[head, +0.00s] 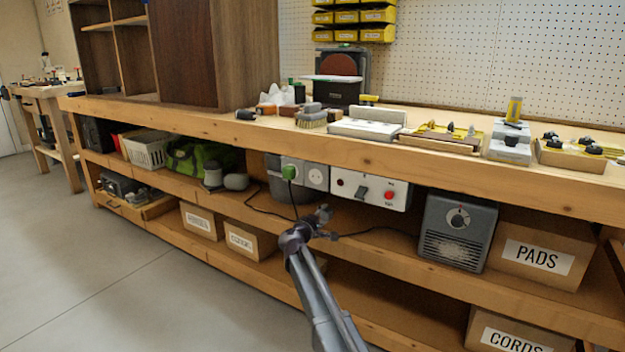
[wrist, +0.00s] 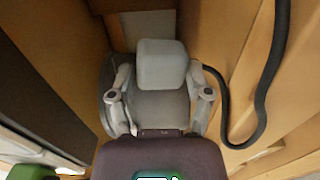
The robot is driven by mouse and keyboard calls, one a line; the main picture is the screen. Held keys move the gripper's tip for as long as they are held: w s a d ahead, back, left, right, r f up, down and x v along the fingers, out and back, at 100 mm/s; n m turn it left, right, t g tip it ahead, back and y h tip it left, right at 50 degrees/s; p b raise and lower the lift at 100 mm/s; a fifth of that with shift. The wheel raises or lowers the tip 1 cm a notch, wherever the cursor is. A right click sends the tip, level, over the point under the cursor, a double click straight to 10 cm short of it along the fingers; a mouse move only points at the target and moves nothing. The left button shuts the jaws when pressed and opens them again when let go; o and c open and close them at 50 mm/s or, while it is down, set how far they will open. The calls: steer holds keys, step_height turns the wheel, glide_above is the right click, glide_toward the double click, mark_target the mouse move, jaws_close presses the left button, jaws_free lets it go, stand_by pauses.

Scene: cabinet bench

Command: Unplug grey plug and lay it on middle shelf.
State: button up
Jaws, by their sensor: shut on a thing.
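The grey plug (wrist: 162,65) sits between the two fingers of my gripper (wrist: 160,97) in the wrist view, which is shut on it. In the head view my gripper (head: 323,213) is in front of the middle shelf (head: 372,222), below the sockets, and the plug there is too small to make out clearly. A dark cord (head: 375,232) runs from near my gripper along the shelf to the grey heater (head: 457,232). The white socket (head: 316,177) beside the green plug (head: 289,172) looks empty. I cannot tell whether the grey plug touches the shelf.
A white switch box (head: 369,190) with a red button hangs under the bench top right of the sockets. A carton marked PADS (head: 539,255) stands right of the heater. A black cable (wrist: 270,75) curves along the right in the wrist view. Bare shelf shows between gripper and heater.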

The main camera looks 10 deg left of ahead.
steer(key=shift+x, duration=1.25)
steer(key=o, duration=1.3)
steer(key=shift+o, duration=0.2)
steer(key=shift+s+a, duration=0.1)
steer(key=shift+s, duration=0.05)
steer(key=r+p+v, duration=0.1)
steer(key=v, duration=1)
steer(key=shift+s, duration=0.4)
stand_by(0.3)
steer(key=shift+a, duration=0.1)
